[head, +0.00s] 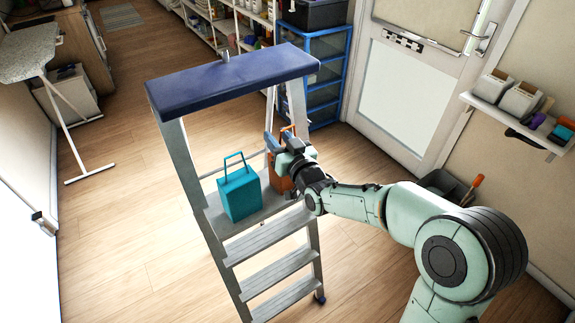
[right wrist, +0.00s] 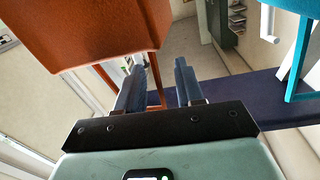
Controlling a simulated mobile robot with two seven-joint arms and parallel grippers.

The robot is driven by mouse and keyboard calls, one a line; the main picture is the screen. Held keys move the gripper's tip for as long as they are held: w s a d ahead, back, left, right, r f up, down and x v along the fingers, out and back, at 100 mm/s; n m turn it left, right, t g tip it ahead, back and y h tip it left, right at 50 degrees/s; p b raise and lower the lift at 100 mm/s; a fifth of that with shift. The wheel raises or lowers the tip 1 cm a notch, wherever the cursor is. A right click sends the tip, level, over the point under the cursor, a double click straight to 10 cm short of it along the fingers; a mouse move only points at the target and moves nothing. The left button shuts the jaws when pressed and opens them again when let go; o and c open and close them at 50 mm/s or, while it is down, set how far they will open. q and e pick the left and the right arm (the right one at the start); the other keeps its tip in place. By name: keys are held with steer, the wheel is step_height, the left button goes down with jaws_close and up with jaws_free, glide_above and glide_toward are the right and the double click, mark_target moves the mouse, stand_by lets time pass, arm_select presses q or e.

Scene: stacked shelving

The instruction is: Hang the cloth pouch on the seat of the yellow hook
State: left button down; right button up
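Two pouch-like bags with loop handles stand on a step of the ladder: a teal one (head: 239,197) and an orange one (head: 280,180). I cannot tell which is the cloth pouch. My right gripper (head: 279,141) is at the orange bag's handle and partly hides that bag. In the right wrist view the orange bag (right wrist: 85,30) is at upper left, and my fingers (right wrist: 160,72) are apart with one side of its handle between them. The teal bag (right wrist: 292,6) is at upper right there. No yellow hook is in view. My left gripper is not in view.
The stepladder has a dark blue top (head: 235,78) with a small metal peg (head: 226,57). A blue-framed drawer unit (head: 323,85) and a white door (head: 405,90) stand behind. A wall shelf (head: 515,118) holds bins at right.

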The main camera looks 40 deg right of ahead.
steer(key=shift+w+d, duration=0.1)
steer(key=shift+w, duration=0.4)
jaws_close()
steer(key=shift+r, duration=0.1)
